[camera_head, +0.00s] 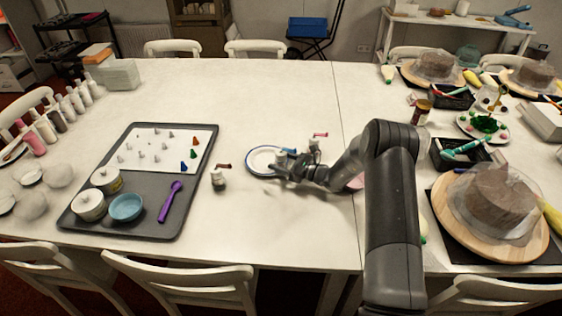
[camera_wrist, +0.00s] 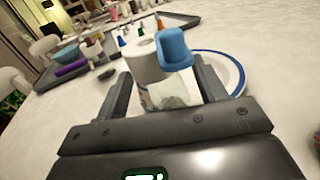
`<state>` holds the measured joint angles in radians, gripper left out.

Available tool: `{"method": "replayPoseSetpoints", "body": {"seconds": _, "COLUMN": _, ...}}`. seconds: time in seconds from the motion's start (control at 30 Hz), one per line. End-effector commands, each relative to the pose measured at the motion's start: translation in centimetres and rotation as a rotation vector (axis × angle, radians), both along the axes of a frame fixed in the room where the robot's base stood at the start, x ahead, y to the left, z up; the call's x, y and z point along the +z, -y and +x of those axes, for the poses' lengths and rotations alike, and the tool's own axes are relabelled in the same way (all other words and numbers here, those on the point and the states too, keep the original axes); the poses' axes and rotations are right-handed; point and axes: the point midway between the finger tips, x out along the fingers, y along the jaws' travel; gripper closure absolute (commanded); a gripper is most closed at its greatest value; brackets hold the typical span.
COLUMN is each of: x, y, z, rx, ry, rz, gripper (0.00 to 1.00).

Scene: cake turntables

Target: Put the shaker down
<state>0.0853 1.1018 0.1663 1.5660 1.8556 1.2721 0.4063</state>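A small clear shaker (camera_wrist: 172,92) with a white top and a raised blue cap (camera_wrist: 174,48) sits between the two fingers of my gripper (camera_wrist: 168,85). The fingers lie close against both sides, and the gripper looks shut on it. In the head view my gripper (camera_head: 284,170) holds the shaker (camera_head: 281,158) at the front edge of a white plate with a blue rim (camera_head: 259,158). I cannot tell whether its base touches anything. A shaker with a brown-red cap (camera_head: 218,181) stands left of my gripper. Another with a red cap (camera_head: 314,146) stands behind it.
A grey tray (camera_head: 146,226) at left holds a white sheet with small cones, lidded pots, a blue bowl and a purple spoon. A cake on a wooden turntable (camera_head: 524,246) stands at right. The table behind the plate is clear. Chairs line the front edge.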

Motion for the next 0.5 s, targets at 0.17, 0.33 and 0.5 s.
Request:
{"method": "replayPoseSetpoints", "body": {"seconds": 0.17, "x": 0.0, "y": 0.0, "z": 0.0, "rx": 0.000, "ry": 0.000, "rz": 0.000, "gripper": 0.31}}
{"method": "replayPoseSetpoints", "body": {"seconds": 0.33, "x": 0.3, "y": 0.0, "z": 0.0, "rx": 0.000, "ry": 0.001, "rz": 0.000, "gripper": 0.31}}
{"method": "replayPoseSetpoints", "body": {"seconds": 0.5, "x": 0.2, "y": 2.3, "z": -0.8, "rx": -0.005, "ry": -0.001, "rz": -0.001, "gripper": 0.31}}
